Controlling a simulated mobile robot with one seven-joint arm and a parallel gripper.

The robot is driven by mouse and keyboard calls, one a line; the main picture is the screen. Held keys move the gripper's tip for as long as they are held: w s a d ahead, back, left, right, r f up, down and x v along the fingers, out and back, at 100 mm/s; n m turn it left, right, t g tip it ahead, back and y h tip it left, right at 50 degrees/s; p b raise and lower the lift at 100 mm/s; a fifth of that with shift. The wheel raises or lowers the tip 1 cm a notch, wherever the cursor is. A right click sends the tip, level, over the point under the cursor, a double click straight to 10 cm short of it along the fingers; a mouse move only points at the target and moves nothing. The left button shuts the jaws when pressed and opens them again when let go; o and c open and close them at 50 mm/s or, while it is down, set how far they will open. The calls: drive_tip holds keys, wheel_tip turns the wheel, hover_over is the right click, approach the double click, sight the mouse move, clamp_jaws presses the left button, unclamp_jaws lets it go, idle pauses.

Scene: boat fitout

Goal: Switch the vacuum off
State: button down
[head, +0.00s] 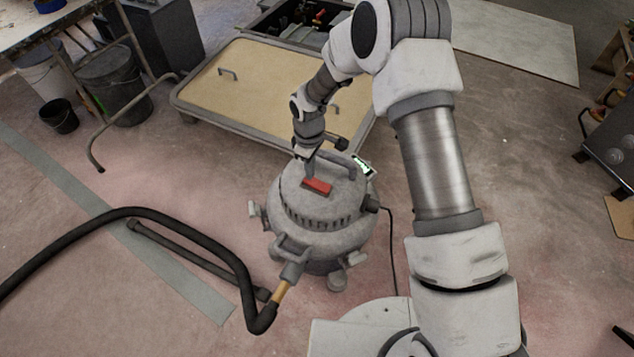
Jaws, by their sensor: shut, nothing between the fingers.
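The vacuum (322,229) is a round grey canister standing on the floor in front of me. A red switch (317,187) sits on its top. My gripper (309,174) is shut and points down at the far left edge of the red switch. It looks to be at or just above the switch; I cannot tell whether it touches. A small green-lit display (363,166) shows at the right of the lid. Whether the switch is pressed cannot be made out.
A black hose (180,222) runs left from the vacuum's front across the floor. A dark cable (392,250) hangs at its right. A low cart with a tan top (240,85) stands close behind. Buckets (113,82) stand at upper left. The floor at right is mostly clear.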

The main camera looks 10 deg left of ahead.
drive_tip(key=shift+f+b, duration=0.55)
drive_tip(key=shift+f, duration=0.35)
drive_tip(key=shift+r, duration=0.1)
drive_tip(key=shift+r+p, duration=2.3)
drive_tip(key=shift+r, duration=1.15)
drive_tip(key=shift+r, duration=0.1)
drive_tip(key=s+d+r+m+t, duration=0.1)
drive_tip(key=s+d+r+m, duration=0.15)
drive_tip(key=d+r, duration=0.75)
drive_tip(key=s+d+r+m+t, duration=0.2)
drive_tip(key=d+r+m, duration=0.2)
drive_tip(key=r, duration=1.2)
drive_tip(key=s+d+r+m+t, duration=0.1)
drive_tip(key=s+d+r+m, duration=0.35)
drive_tip(key=s, duration=0.55)
drive_tip(key=s+d+r+m+t, duration=0.25)
drive_tip(key=s+d+r, duration=0.25)
drive_tip(key=s, duration=0.5)
wheel_tip(320, 180, up, 19)
drive_tip(key=p, duration=2)
drive_tip(key=shift+w+r+m+g, duration=0.25)
drive_tip(key=shift+m+g, duration=0.1)
drive_tip(key=shift+g, duration=0.1)
